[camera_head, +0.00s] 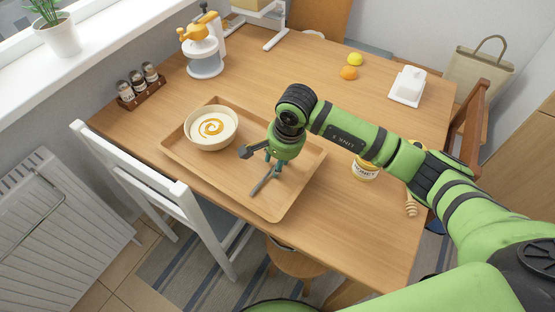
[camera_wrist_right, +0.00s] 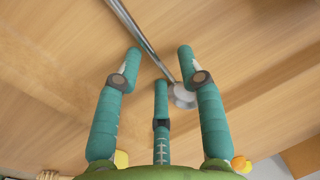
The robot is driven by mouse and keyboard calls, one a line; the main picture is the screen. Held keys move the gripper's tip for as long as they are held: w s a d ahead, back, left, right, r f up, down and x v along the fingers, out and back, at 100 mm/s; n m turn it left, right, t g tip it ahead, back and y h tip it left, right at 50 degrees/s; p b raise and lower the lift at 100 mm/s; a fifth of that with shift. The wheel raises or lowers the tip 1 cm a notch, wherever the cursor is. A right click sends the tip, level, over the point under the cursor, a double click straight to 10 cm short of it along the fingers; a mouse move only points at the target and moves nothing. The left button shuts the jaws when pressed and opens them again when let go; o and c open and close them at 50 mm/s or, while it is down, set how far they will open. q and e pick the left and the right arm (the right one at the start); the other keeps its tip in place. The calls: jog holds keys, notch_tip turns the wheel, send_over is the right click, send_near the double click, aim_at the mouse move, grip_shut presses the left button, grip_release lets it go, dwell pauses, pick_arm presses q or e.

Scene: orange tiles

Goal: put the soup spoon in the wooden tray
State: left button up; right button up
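The soup spoon (camera_head: 262,183) is a thin grey metal spoon at the wooden tray, below my right gripper; I cannot tell whether it touches the tray floor. The wooden tray (camera_head: 228,193) lies on the table and holds a bowl of cream soup (camera_head: 211,128) on its left side. My right gripper (camera_head: 272,166) points down over the tray's right part. In the wrist view its teal fingers (camera_wrist_right: 159,58) are apart, with the spoon's handle (camera_wrist_right: 143,38) passing between the tips and a visible gap on both sides. The spoon's bowl is beside the right finger. My left gripper is out of view.
A honey jar (camera_head: 364,170) and a honey dipper (camera_head: 411,206) are on the right, near my arm. A butter dish (camera_head: 408,86), an orange (camera_head: 349,73) and a lemon (camera_head: 355,59) sit further back. A spice rack (camera_head: 141,88) stands left.

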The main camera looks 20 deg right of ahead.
aim_at(285, 173)
jog(key=shift+r, duration=0.5)
notch_tip(285, 173, up, 11)
jog(key=s+d, duration=0.1)
jog(key=shift+s+d+b, duration=0.3)
jog(key=shift+s+b, duration=0.1)
jog(key=shift+b, duration=0.05)
